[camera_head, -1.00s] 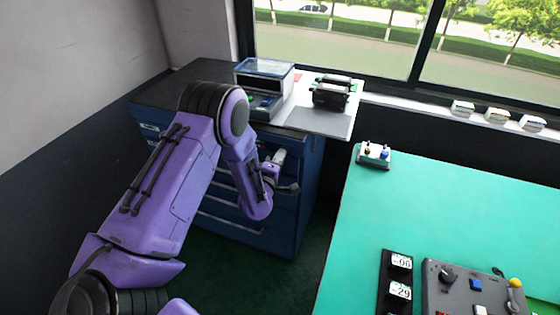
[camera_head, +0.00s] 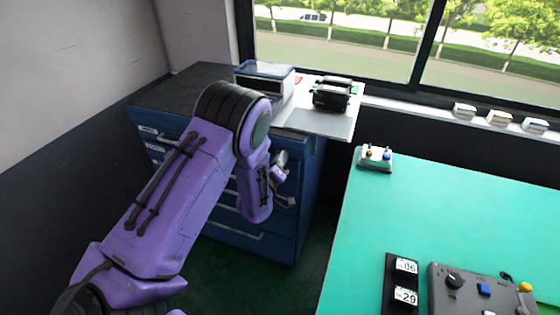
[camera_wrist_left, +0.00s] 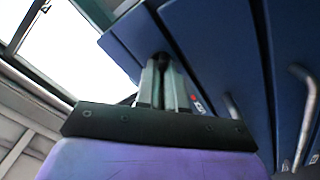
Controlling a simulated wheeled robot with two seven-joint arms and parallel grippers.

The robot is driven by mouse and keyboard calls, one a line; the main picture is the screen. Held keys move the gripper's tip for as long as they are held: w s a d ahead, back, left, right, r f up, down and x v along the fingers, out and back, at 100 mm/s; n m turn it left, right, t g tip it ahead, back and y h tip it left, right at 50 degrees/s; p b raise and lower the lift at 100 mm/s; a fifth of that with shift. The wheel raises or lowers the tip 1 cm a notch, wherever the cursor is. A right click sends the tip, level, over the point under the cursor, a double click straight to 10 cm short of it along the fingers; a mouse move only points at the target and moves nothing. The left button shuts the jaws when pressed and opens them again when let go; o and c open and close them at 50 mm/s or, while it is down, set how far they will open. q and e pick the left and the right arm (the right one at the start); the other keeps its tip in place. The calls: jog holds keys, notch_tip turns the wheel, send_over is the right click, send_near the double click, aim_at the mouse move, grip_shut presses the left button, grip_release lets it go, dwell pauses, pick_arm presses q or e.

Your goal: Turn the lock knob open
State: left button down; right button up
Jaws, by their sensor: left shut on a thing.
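The blue drawer cabinet (camera_head: 308,185) stands left of the green table. My left arm reaches to its front. My left gripper (camera_head: 281,160) is at the cabinet's upper right front, partly hidden by my forearm. In the left wrist view, the two fingers of my left gripper (camera_wrist_left: 165,82) point at the blue cabinet front and are shut on a small dark part (camera_wrist_left: 164,58), which looks like the lock knob. The fingers cover most of it, so its turn angle cannot be told. A small red mark (camera_wrist_left: 196,98) is beside it. My right gripper is not in view.
Drawer handles (camera_head: 240,233) stick out of the cabinet front. A clear-lidded device (camera_head: 264,78) and a black device (camera_head: 332,94) stand on top. The green table (camera_head: 440,215) holds a grey control box (camera_head: 470,290) and a small button unit (camera_head: 376,157).

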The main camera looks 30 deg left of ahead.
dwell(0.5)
pick_arm(q)
jog(key=c, duration=1.2)
grip_release()
jog(key=shift+c, duration=0.2)
jog(key=b+v, duration=0.2)
jog(key=v, duration=0.8)
jog(key=shift+s+b, duration=0.25)
jog(key=shift+b, duration=0.15)
